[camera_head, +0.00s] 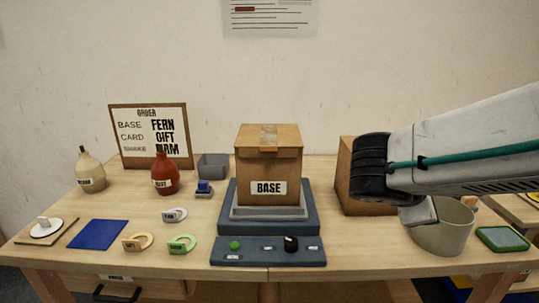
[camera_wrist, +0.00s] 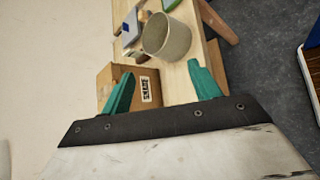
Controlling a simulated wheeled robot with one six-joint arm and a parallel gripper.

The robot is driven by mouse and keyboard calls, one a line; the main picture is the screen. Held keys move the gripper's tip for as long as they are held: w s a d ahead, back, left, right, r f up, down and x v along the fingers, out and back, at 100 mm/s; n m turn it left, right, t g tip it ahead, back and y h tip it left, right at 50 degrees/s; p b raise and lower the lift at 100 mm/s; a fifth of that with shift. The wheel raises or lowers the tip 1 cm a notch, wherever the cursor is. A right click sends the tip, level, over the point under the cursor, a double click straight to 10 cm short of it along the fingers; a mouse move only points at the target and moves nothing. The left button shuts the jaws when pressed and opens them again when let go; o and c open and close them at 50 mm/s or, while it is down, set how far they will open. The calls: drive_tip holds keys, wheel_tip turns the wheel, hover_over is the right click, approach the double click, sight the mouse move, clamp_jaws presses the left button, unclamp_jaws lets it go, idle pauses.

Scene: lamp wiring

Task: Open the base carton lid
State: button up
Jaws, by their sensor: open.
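The base carton (camera_head: 268,165) is a brown box with a white BASE label on its front. It stands upright on a grey platform (camera_head: 270,212) in the middle of the table. Its lid (camera_head: 268,136) looks closed, with a paler tape strip across the top and a flap over the front edge. In the wrist view my gripper (camera_wrist: 160,69) shows two teal fingers spread wide with nothing between them. The base carton is not visible there. In the head view my arm reaches in from the right, and its dark end is right of the base carton, apart from it. The fingers cannot be made out there.
A second carton (camera_wrist: 117,74) with a label is partly behind my arm. A pale bin (camera_head: 440,236) stands at the right. A panel (camera_head: 268,251) with a green button and black knob lies before the platform. Bottles, an order board (camera_head: 150,136) and small tagged parts fill the left.

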drive_tip(key=w+a+r+n+t, duration=0.1)
drive_tip(key=w+a+n+t, duration=0.5)
drive_tip(key=w+a+n, duration=0.3)
drive_tip(key=n+t+y, duration=0.6)
drive_tip(key=n+y, duration=0.3)
drive_tip(key=n, duration=0.3)
approach(268, 152)
drive_tip(key=w, duration=0.1)
drive_tip(key=shift+w+d+f, duration=0.1)
drive_tip(key=shift+w+d, duration=0.05)
drive_tip(key=shift+w, duration=1.8)
drive_tip(key=shift+w+d+f, duration=0.1)
drive_tip(key=shift+w+d, duration=0.05)
drive_tip(key=shift+w, duration=1.8)
